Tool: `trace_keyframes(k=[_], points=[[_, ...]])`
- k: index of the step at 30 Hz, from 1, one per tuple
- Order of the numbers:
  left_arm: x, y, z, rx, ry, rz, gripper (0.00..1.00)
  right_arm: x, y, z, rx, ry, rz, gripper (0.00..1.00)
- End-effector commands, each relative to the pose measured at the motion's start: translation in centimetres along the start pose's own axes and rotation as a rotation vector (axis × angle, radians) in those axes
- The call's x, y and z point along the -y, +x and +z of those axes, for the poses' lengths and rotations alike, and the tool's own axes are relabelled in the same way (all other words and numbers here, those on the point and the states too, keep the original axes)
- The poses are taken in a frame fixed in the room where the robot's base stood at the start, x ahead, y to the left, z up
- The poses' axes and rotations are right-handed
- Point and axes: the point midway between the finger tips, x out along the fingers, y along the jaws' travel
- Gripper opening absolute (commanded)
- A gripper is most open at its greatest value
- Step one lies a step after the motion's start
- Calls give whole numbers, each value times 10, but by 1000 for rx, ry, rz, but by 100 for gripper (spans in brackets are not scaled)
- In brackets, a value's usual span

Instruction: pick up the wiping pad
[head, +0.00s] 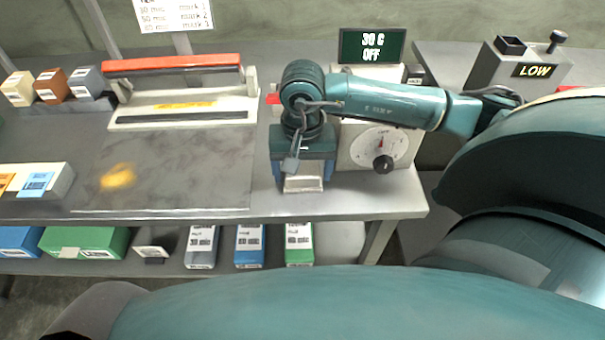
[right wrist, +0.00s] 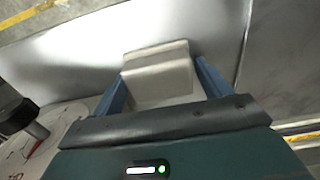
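A pale grey-beige block, which looks like the wiping pad (head: 303,184), is at the front right of the bench below my right gripper (head: 303,174). In the right wrist view the pad (right wrist: 160,75) lies between the two blue fingers of the right gripper (right wrist: 165,82). One finger is close along each side of it. I cannot tell whether the fingers press on it or leave thin gaps, nor whether it touches the bench. The gripper points down and hides part of the pad in the head view. My left gripper is not in view.
A dial box (head: 378,146) stands just right of the gripper. A sealer with a red bar (head: 180,90) is behind left. A yellow spot (head: 118,177) lies on the grey bench surface (head: 200,175), which is mostly clear left of the gripper. Boxes (head: 249,245) sit on a lower shelf.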

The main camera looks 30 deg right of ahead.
Motion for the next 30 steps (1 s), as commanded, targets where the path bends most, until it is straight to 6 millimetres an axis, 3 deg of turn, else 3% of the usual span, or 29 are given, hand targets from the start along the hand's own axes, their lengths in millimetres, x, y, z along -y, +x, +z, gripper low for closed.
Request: trace_keyframes(k=[11,23,30], points=[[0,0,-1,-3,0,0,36,0,0,0,0,0,0,45],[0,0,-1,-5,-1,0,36,0,-8,-1,-2,1,-2,45],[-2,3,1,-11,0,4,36,1,-44,-1,-5,0,-4,45]])
